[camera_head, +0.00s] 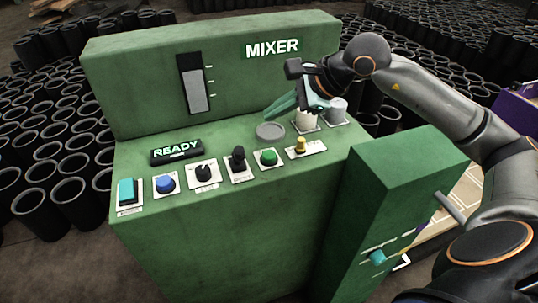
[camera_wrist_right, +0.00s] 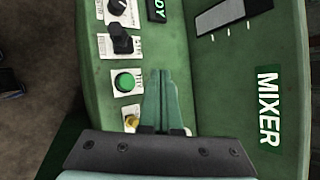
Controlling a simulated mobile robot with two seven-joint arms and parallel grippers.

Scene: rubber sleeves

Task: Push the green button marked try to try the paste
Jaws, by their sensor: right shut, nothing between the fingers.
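The green button (camera_head: 267,157) is round and sits on a white label plate on the mixer's sloped panel, between a black lever and a yellow knob. It also shows in the right wrist view (camera_wrist_right: 125,81), unobstructed. My right gripper (camera_head: 268,115) is shut and empty. Its fingertips are above the panel, over the area behind the button, and apart from it. In the right wrist view the closed fingers (camera_wrist_right: 160,78) appear just to the right of the button. My left gripper is not in view.
The panel also has a teal switch (camera_head: 127,191), blue button (camera_head: 166,184), black dial (camera_head: 203,172), black lever (camera_head: 238,158) and yellow knob (camera_head: 300,146). A display reads READY (camera_head: 177,150). A green cabinet (camera_head: 394,195) stands at right. Black sleeves (camera_head: 45,165) crowd the floor.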

